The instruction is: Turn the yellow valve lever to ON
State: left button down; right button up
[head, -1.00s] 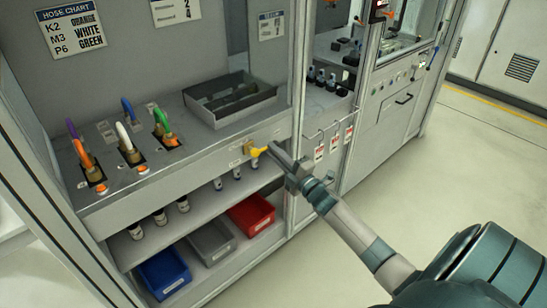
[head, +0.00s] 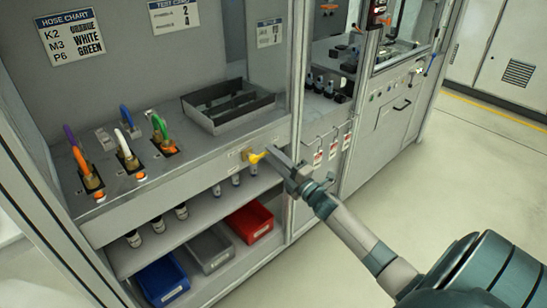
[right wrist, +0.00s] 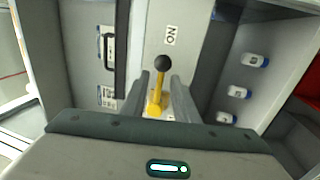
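The yellow valve lever (head: 255,157) sits on the front face of the grey bench panel. In the right wrist view the lever (right wrist: 156,98) is a yellow arm with a black ball knob (right wrist: 162,62). An upside-down ON label (right wrist: 171,35) is on the panel beyond the knob. My right gripper (head: 270,152) is at the lever from the right. Its fingers (right wrist: 160,88) are open, one on each side of the lever, with visible gaps. The far side of the lever is hidden in the head view. My left gripper is not in view.
Coloured hoses (head: 82,160) stand in sockets at left, beside an open grey tray (head: 228,119). Below are a shelf with bottles and blue (head: 163,280), grey (head: 209,250) and red (head: 250,222) bins. Red-and-white tags (head: 333,146) hang right of the cabinet post. Floor at right is clear.

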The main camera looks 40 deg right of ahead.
jog(key=shift+s, duration=0.1)
